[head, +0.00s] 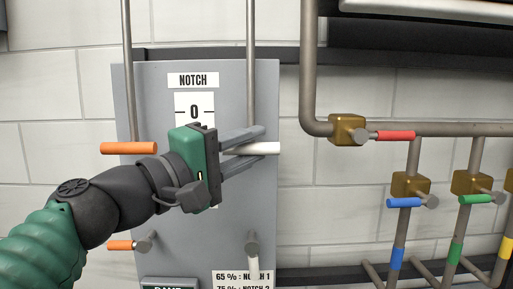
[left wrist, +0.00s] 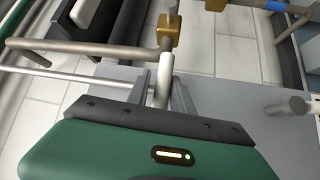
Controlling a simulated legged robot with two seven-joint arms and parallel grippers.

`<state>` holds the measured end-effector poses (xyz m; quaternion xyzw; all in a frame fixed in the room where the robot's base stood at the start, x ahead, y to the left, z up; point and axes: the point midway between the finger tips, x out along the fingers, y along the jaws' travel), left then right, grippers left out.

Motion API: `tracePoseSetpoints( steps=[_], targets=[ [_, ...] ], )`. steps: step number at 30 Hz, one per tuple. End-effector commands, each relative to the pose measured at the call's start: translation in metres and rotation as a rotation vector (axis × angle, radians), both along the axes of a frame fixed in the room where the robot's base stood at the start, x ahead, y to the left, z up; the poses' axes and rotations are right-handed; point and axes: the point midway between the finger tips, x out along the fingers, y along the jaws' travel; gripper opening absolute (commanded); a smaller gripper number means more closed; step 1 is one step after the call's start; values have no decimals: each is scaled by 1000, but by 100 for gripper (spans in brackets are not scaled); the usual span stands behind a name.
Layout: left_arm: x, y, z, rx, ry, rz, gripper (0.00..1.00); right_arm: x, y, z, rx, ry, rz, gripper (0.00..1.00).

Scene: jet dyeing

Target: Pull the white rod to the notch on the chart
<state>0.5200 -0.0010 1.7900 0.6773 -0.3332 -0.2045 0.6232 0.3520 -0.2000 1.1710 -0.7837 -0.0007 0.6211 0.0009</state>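The white rod (head: 266,149) is a short horizontal handle on the right side of the grey panel (head: 222,85). My left gripper (head: 262,147) reaches it from the left. Its two fingers lie above and below the rod, with small gaps visible, so it looks open around it. In the left wrist view the white rod (left wrist: 163,82) stands between the fingers (left wrist: 162,88). The notch display (head: 194,112) reads 0. The chart (head: 243,278) at the bottom is cut off; it shows 65 %: NOTCH 1 and a partly cut 75 % line. My right gripper is out of view.
Orange handles (head: 128,148) and (head: 120,245) sit at the panel's left. A pale peg (head: 252,246) is below the white rod. Pipes with red (head: 396,135), blue (head: 405,202) and green (head: 477,199) valve handles are at right.

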Motion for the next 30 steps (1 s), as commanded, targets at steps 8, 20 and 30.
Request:
tracePoseSetpoints(
  steps=[8,20,30],
  targets=[
    [2,-3,-1,1,1,2,28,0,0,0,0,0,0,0],
    [-52,51,-18,1,-4,4,28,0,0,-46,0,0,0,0],
    [-108,110,-29,1,-1,0,28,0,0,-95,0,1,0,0]
  ],
)
